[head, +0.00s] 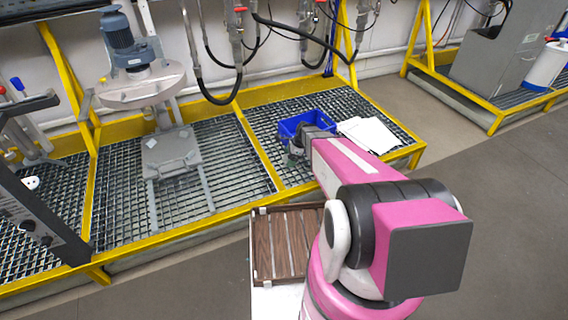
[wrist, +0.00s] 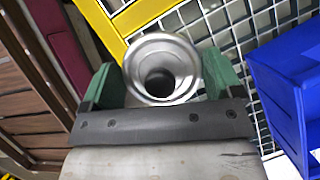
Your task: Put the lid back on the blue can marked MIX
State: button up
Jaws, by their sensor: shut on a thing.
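In the wrist view my gripper (wrist: 162,78) has its green fingers shut on a round silver metal thing (wrist: 146,47). It has a bright raised rim and a dark middle; I cannot tell if it is the lid or an open can. I see no blue can marked MIX in either view. My arm hides part of the area by the crate.
The blue crate also shows at the right of the wrist view (wrist: 292,75). White sheets (head: 368,133) lie right of it on the grating (head: 240,160). A brown slatted tray (head: 262,245) stands in front. A mixer with a blue motor (head: 120,40) stands left; hoses (head: 210,90) hang behind.

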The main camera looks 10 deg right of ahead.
jog(key=w+d+r+m+t, duration=0.1)
jog(key=w+d+r+m, duration=0.15)
jog(key=d, duration=0.75)
jog(key=w+d+r+m, duration=0.15)
jog(key=w+d, duration=0.25)
jog(key=d, duration=0.7)
jog(key=shift+a+f, duration=0.15)
jog(key=shift+f, duration=2.7)
jog(key=shift+f, duration=0.15)
jog(key=o, duration=0.7)
notch_tip(320, 180, up, 7)
